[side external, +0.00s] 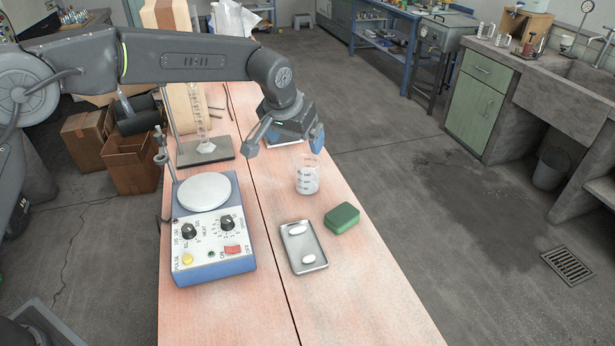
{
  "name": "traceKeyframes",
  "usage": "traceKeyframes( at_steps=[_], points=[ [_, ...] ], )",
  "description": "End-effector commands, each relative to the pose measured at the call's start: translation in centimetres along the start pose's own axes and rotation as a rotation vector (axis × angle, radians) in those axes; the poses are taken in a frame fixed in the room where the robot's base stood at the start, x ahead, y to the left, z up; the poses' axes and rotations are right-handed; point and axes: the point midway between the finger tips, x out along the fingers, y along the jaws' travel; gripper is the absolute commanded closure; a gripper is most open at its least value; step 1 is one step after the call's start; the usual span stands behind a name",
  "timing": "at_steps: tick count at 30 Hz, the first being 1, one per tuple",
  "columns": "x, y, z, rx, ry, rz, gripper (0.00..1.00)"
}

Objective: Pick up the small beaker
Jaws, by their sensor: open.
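The small beaker (307,182) is clear glass with dark markings and pale contents in its lower part. It stands upright on the wooden bench top. My gripper (284,149) is open and empty, above the bench at the beaker's upper left.
A hotplate stirrer (213,262) stands left of the beaker. A metal tray (296,242) with two white pieces and a green sponge (342,217) lie nearer the camera. A stand base (190,157) with a graduated glass tube is behind. The front bench is clear.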

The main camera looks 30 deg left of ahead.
Motion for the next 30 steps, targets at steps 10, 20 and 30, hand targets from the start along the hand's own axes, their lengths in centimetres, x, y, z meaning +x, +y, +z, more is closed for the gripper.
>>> traceKeyframes(
  at_steps=[10,20,30],
  points=[
    [6.4,-0.1,0.0,-0.001,-0.002,-0.001,0.07],
    [9.2,0.0,-0.1,0.000,-0.003,-0.001,0.07],
    [12.7,0.1,-0.4,-0.001,0.000,0.001,0.07]
  ],
)
